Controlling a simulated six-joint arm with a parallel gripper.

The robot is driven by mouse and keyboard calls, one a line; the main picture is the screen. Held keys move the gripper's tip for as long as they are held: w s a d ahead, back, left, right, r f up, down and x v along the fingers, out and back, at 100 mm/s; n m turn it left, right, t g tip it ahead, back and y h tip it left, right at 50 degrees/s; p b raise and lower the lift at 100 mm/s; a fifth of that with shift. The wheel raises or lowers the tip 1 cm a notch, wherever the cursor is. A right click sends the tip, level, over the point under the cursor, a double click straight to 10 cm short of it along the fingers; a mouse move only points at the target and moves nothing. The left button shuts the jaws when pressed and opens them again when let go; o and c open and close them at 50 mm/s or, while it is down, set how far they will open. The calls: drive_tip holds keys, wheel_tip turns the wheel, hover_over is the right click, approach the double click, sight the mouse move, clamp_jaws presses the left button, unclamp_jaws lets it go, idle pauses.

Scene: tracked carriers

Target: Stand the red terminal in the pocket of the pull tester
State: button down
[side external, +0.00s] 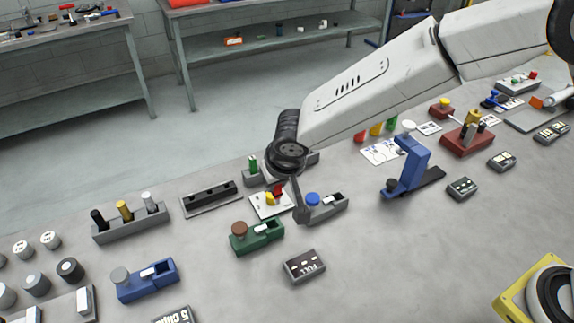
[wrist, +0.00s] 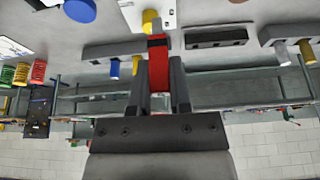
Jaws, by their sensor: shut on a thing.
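My gripper (wrist: 158,72) is shut on a red piece, the red terminal (wrist: 158,62), which shows between the two dark fingers in the wrist view. In the side view my gripper (side external: 292,196) is low over the middle of the bench, beside a white card (side external: 264,211). A yellow piece (wrist: 150,20) shows just past the red terminal, in front of the card; I cannot tell whether they touch. Close by stand a grey fixture with a blue knob (side external: 325,209) and a green fixture with a brown knob (side external: 258,237).
A dark slotted block (side external: 210,198) and a grey rack with several pegs (side external: 131,222) stand to the left. A blue fixture (side external: 147,281) is at the front left. A blue upright stand (side external: 411,165) is to the right. The front middle bench is mostly clear.

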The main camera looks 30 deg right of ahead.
drive_tip(key=shift+s+a+f, duration=0.1)
drive_tip(key=shift+s+a, duration=0.05)
drive_tip(key=shift+a, duration=0.3)
drive_tip(key=shift+s+a+f, duration=0.1)
drive_tip(key=shift+s+a, duration=0.05)
drive_tip(key=shift+a, duration=0.25)
drive_tip(key=shift+f, duration=0.2)
drive_tip(key=shift+f, duration=1.75)
drive_tip(key=shift+f, duration=1.65)
idle(2.0)
unclamp_jaws()
idle(0.5)
drive_tip(key=shift+r, duration=0.2)
